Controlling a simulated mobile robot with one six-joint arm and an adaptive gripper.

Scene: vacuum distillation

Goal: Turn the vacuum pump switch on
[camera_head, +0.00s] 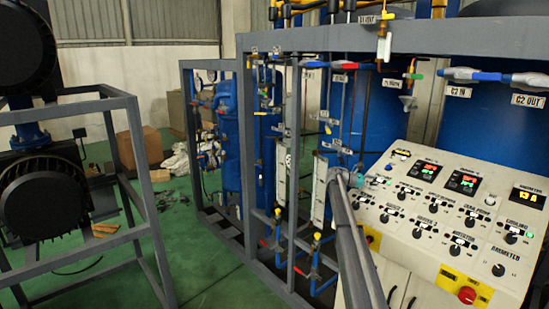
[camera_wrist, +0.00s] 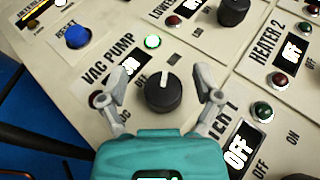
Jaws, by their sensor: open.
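The vacuum pump switch is a round black knob (camera_wrist: 163,95) with a white mark pointing up in the wrist view, beside the label VAC PUMP (camera_wrist: 108,62). My gripper (camera_wrist: 162,84) is open, with one finger on each side of the knob. I see no clear contact; gaps show between fingers and knob. A green lamp (camera_wrist: 152,41) is lit above the knob. The small display (camera_wrist: 131,66) beside the label is partly covered by the left finger and hard to read. In the head view my teal gripper (camera_head: 375,180) is at the panel's left edge, too small to judge the switch.
The sloped control panel (camera_head: 397,253) carries several other knobs and displays. Nearby are a blue RESET button (camera_wrist: 77,37), another black knob (camera_wrist: 233,11) and a HEATER display (camera_wrist: 244,146). A red emergency button (camera_head: 467,295) sits low on the panel. Grey frame and blue tanks (camera_head: 372,110) stand behind.

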